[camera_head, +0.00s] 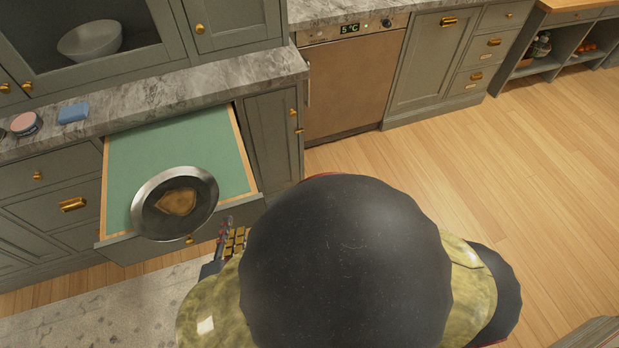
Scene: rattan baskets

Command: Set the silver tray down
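The silver tray (146,192), a round, shallow metal dish, shows over the front part of an open drawer (205,140) with a green bottom. A brown, flat piece (178,202) lies in the tray. The tray's near rim overlaps the drawer's front edge in the picture. I cannot tell whether it rests on the drawer or is above it. My gripper (226,232) is just right of and below the tray, close to its rim. My own arm hides most of the gripper, so its grip on the rim is unclear.
A grey marble counter (160,92) above the drawer holds a blue sponge (73,112) and a round tin (24,123). A cabinet with a white bowl (90,40) is behind. A dishwasher-like appliance (350,85) stands right. The wooden floor (540,150) at right is clear.

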